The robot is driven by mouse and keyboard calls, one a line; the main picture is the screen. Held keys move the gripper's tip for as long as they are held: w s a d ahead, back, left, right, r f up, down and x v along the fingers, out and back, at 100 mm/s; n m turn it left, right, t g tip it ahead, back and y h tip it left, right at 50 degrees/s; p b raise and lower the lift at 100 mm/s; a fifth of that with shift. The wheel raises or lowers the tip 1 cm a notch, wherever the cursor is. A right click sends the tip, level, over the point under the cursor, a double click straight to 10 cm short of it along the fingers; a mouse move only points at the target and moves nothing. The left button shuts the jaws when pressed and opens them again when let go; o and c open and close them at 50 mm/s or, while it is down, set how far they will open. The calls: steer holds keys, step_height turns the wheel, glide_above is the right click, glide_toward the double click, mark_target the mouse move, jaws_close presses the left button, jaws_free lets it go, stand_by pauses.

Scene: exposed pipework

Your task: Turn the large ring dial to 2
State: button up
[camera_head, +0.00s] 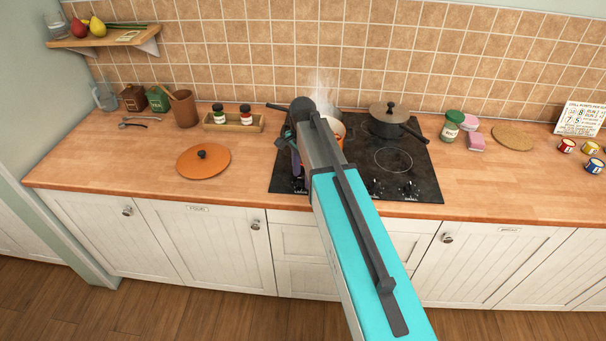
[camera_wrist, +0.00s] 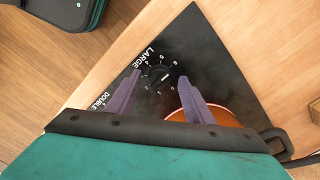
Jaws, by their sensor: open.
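The large ring dial (camera_wrist: 160,77) is a round black knob with numbers around it, beside the printed word LARGE on the black hob (camera_wrist: 190,45). The number it points to is too small to read surely. My gripper (camera_wrist: 159,76) is open and empty, its two purple fingers on either side of the dial in the wrist view. Whether they touch it I cannot tell. In the head view my arm hides part of the hob (camera_head: 425,185), and the gripper's fingers (camera_head: 296,160) show at its left side.
An orange pot (camera_wrist: 222,117) stands close beside the right finger, with steam above it in the head view. A dark lidded pot (camera_head: 389,118) sits at the hob's back right. An orange lid (camera_head: 203,166) lies on the wooden counter (camera_head: 110,165) at left.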

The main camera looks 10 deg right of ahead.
steer(key=c, duration=1.1)
steer(key=shift+o, duration=0.3)
